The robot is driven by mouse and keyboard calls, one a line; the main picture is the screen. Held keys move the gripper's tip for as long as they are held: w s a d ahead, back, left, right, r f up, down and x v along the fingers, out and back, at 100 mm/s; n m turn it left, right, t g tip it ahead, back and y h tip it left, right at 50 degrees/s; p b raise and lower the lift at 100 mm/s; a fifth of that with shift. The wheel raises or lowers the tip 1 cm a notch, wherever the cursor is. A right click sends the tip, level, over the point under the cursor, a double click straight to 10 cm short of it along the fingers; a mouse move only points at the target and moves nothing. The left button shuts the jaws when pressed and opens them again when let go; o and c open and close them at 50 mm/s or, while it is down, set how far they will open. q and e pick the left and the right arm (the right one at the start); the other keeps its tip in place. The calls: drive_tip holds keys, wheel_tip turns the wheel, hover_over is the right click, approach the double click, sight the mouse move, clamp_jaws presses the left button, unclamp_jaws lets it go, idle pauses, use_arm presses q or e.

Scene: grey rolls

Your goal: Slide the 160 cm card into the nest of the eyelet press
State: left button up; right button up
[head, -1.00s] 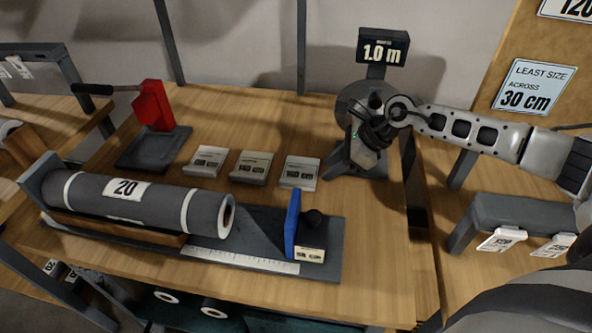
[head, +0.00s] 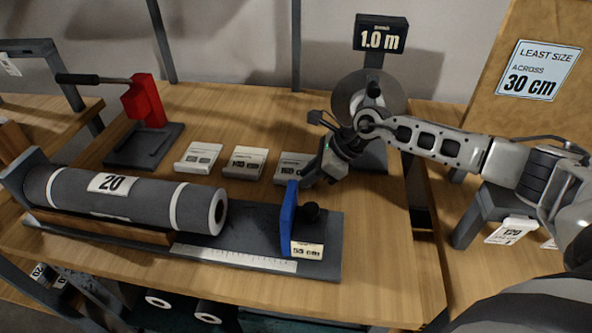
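The eyelet press is most likely the red press (head: 147,101) with a dark lever, standing on a dark base (head: 144,146) at the back left of the table. Its nest cannot be made out clearly. Three pale card blocks stand in a row: left (head: 198,157), middle (head: 245,162) and right (head: 290,168). Their print is too small to read, so I cannot tell which is 160 cm. My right gripper (head: 312,178) is low beside the right block, partly covering it; its finger gap is not clear. My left gripper is out of view.
A grey roll (head: 125,200) marked 20 lies on a long bed with a ruler (head: 235,257) and a blue stop plate (head: 289,219). A 1.0 m display (head: 381,35) stands behind my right arm. A tag reading 120 (head: 511,231) hangs from a rack at right.

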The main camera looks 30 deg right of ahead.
drive_tip(key=shift+f, duration=0.1)
clamp_jaws()
drive_tip(key=shift+r, duration=0.25)
idle(0.3)
